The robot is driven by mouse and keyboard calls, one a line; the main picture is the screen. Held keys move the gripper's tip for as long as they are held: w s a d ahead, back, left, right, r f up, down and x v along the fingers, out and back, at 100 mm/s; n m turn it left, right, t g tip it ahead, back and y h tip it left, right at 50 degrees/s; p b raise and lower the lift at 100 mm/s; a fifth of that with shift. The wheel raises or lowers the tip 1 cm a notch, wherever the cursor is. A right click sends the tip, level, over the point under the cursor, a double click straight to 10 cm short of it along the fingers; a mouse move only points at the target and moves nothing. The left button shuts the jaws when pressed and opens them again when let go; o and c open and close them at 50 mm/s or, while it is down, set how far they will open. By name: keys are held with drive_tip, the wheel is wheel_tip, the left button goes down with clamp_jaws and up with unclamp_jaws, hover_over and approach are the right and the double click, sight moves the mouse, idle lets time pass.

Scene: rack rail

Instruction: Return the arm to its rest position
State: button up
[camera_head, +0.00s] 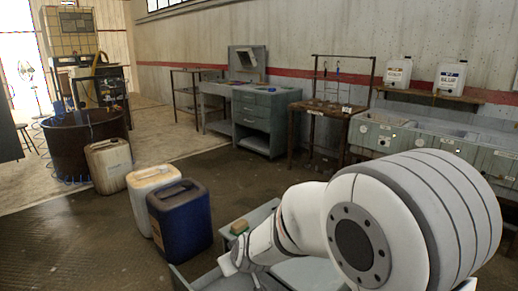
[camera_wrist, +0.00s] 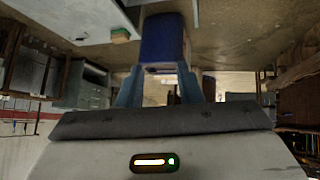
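My white arm (camera_head: 365,225) fills the lower right of the head view, bent with its far end low and pointing left. My gripper (camera_wrist: 157,85) shows in the wrist view as two blue-grey fingers standing apart, with background visible between them and nothing held. In the head view its fingers are not clearly visible. In the wrist view, which looks upside down, a dark blue canister (camera_wrist: 163,42) stands beyond the fingertips. I cannot tell how far it is from them. It also shows in the head view (camera_head: 182,222), on the floor left of my arm.
A cream canister (camera_head: 150,190) and a beige one (camera_head: 108,165) stand behind the blue canister. A sponge-like block (camera_head: 239,227) lies on a grey surface (camera_head: 262,213) by my arm. A drawer bench (camera_head: 262,120), wooden stand (camera_head: 325,125) and sink unit (camera_head: 425,140) line the wall.

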drive_tip(key=s+d+r+m+g+h+p, duration=0.1)
drive_tip(key=s+d+r+m+g+p, duration=0.1)
drive_tip(key=s+d+r+p, duration=0.3)
drive_tip(key=s+d+r+m+g+h+p, duration=0.2)
drive_tip(key=s+d+r+m+p, duration=0.3)
drive_tip(key=s+d+r, duration=0.8)
drive_tip(key=s+d+g, duration=0.1)
drive_tip(key=s+d, duration=0.2)
drive_tip(key=s, duration=0.2)
drive_tip(key=shift+d+r, duration=0.2)
drive_tip(key=shift+r, duration=0.2)
